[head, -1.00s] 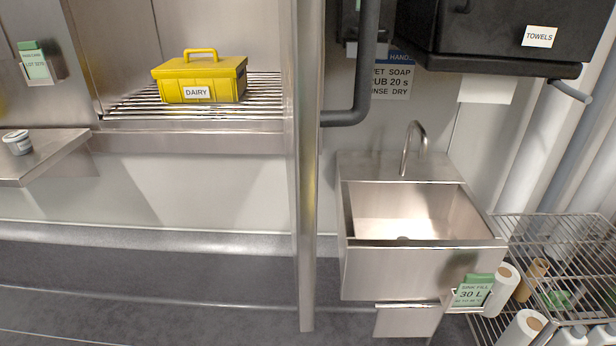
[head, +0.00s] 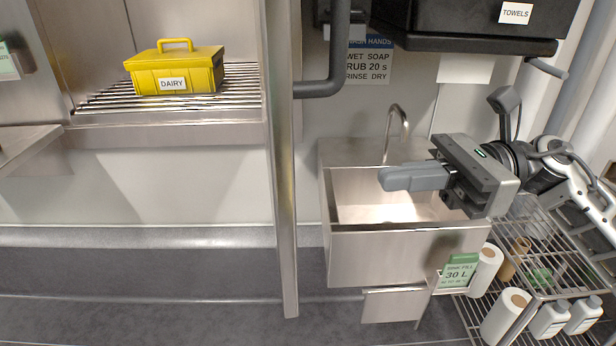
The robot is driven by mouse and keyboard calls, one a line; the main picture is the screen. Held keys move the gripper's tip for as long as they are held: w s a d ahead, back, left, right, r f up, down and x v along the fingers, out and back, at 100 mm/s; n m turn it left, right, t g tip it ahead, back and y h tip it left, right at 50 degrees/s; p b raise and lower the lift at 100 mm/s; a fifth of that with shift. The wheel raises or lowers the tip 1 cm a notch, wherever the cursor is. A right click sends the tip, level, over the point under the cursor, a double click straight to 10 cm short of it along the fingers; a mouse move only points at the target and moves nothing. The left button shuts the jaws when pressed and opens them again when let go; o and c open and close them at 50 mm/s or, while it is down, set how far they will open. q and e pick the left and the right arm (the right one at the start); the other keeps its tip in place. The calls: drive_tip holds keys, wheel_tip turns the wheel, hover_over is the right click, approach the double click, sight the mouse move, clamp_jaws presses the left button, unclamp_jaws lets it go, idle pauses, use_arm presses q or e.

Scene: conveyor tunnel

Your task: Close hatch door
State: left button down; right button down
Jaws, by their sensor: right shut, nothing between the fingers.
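A tall steel panel (head: 284,190), which looks like the hatch door seen nearly edge-on, stands open at the right side of the hatch opening. A grey bar handle (head: 338,75) shows on its right side. Inside the opening a yellow box (head: 175,71) labelled DAIRY sits on a roller rack (head: 240,89). My right gripper (head: 386,178) comes in from the right, over the sink. Its fingers are shut and empty and point left, apart from the panel and below and right of the handle. My left gripper is not in view.
A steel sink (head: 400,242) with a tap stands right of the panel. A black towel dispenser (head: 460,45) hangs above it. A wire shelf (head: 535,292) with paper rolls and bottles is at lower right. A steel ledge (head: 25,141) juts out at left. Floor at lower left is clear.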

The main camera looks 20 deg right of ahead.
drive_tip(key=w+a+p, duration=0.2)
drive_tip(key=a+p, duration=0.2)
drive_tip(key=a, duration=0.7)
